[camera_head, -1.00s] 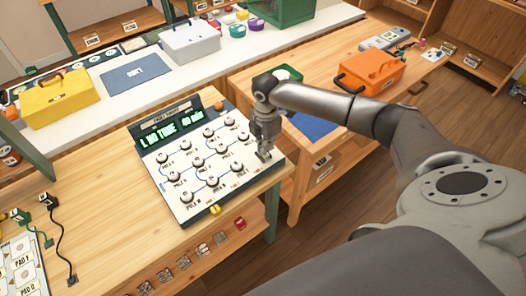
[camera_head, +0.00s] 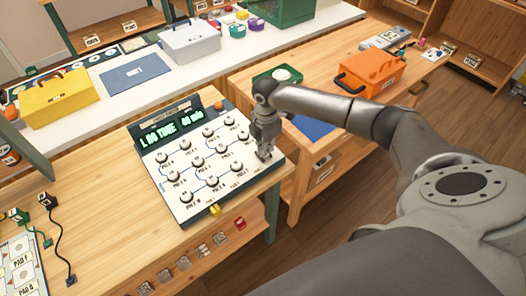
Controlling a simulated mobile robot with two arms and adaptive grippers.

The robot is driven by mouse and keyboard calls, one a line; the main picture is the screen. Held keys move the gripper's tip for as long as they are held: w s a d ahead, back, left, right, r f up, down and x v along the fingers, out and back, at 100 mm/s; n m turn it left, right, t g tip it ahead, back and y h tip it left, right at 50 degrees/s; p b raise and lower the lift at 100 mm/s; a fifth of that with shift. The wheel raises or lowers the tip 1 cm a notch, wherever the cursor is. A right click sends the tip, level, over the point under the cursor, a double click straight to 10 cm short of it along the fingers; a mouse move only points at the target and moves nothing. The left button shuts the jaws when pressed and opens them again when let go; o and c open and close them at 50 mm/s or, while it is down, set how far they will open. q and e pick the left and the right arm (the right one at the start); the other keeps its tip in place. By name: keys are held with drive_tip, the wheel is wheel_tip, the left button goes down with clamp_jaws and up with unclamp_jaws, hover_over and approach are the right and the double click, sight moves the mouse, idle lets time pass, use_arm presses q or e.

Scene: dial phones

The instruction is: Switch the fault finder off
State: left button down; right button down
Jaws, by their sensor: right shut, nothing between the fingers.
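The fault finder (camera_head: 203,160) is a white sloped panel with a dark header, lying on the wooden bench. Its display (camera_head: 158,135) is lit in green; it seems to read "L NO TONE", with a minutes reading (camera_head: 192,118) beside it. Several round knobs or jacks joined by blue lines cover the panel. An orange button (camera_head: 218,105) sits at its upper right corner. My right gripper (camera_head: 264,158) is shut and empty, pointing down at the panel's lower right edge. It hides part of that edge; I cannot tell if it touches. My left gripper is not in view.
Black cables (camera_head: 62,240) and a pad sheet (camera_head: 22,262) lie at the bench's left. A yellow box (camera_head: 60,100) and grey box (camera_head: 190,42) stand on the white counter behind. An orange case (camera_head: 370,75) stands on the right-hand bench. Bare wood lies left of the fault finder.

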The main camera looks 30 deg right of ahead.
drive_tip(key=shift+f, duration=0.65)
wheel_tip(320, 180, up, 7)
drive_tip(key=p, duration=0.7)
idle(0.4)
idle(0.4)
